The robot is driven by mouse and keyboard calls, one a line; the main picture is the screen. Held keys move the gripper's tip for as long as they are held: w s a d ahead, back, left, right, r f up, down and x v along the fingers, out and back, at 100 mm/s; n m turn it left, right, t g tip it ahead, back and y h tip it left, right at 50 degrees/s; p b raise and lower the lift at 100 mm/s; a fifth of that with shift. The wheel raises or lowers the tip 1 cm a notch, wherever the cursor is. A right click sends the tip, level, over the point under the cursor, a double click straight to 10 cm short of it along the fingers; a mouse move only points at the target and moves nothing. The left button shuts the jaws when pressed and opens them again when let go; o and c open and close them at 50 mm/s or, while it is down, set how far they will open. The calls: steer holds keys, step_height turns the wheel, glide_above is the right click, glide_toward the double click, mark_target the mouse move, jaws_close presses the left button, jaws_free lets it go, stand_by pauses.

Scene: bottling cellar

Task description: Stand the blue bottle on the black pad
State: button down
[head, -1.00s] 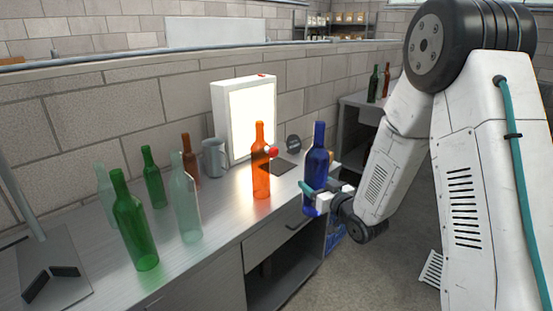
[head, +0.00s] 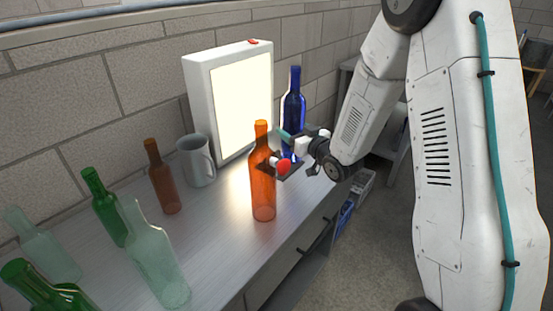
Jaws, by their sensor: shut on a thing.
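The blue bottle (head: 293,112) is upright in my gripper (head: 293,140), which is shut around its lower part, behind the orange bottle. The blue bottle's base is close to the pad's far side. I cannot tell whether it touches the pad or hangs just above it.
A lit white panel (head: 190,75) stands behind. A grey mug (head: 195,160), brown bottle (head: 163,183) and several green or clear bottles are left.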

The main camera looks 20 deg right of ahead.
mark_target(283, 113)
steer(key=w+a+r+y, duration=0.1)
steer(key=w+a+r, duration=0.15)
steer(key=w, duration=0.35)
step_height(283, 113, down, 8)
steer(key=shift+d+f+n, duration=0.15)
steer(key=shift+f+n, duration=0.1)
steer(key=shift+n, duration=0.15)
steer(key=shift+f, duration=0.15)
steer(key=shift+c, duration=1.4)
jaws_free()
steer(key=shift+f, duration=0.1)
